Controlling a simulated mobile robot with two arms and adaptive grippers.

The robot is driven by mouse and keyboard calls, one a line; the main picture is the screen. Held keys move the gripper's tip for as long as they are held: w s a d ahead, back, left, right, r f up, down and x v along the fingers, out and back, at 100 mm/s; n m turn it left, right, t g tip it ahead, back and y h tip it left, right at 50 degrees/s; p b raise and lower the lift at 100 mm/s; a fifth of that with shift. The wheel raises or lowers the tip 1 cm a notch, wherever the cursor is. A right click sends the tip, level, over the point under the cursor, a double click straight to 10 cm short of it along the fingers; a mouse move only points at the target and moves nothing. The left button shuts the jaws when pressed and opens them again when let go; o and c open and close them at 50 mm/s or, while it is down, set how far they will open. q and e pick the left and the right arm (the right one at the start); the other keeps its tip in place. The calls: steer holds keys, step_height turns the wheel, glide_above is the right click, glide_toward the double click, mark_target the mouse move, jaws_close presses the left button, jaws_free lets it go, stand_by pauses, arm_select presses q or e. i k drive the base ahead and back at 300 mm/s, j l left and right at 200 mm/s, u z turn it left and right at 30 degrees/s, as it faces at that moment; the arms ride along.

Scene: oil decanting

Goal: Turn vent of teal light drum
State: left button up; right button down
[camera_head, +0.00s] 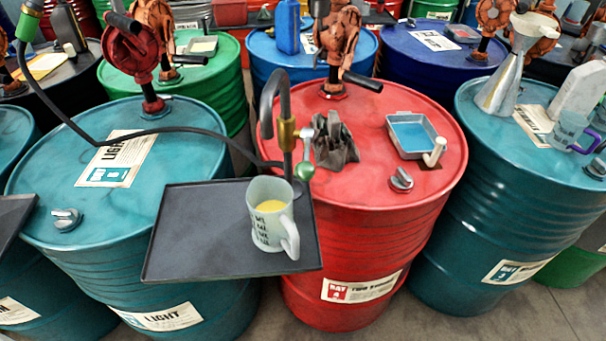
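The teal light drum (175,192) stands at the left, with a "LIGHT" label (117,158) on its top and another on its side. Its vent (66,219) is a small grey metal knob on the front left of the drum top. The vent's raised grip lies roughly left to right in the picture. I cannot tell whether the vent is open or closed. A red hand pump (131,48) rises from the back of this drum. Neither of my grippers is in view, and nothing touches the vent.
A dark tray (180,233) with a mug of yellow liquid (268,215) juts over the drum's right front, below a curved spout (285,110). A black hose (205,131) crosses the drum top. A red drum (370,190) with its own vent (401,179) stands right.

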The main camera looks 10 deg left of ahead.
mark_target(69, 217)
steer(key=u, duration=1.4)
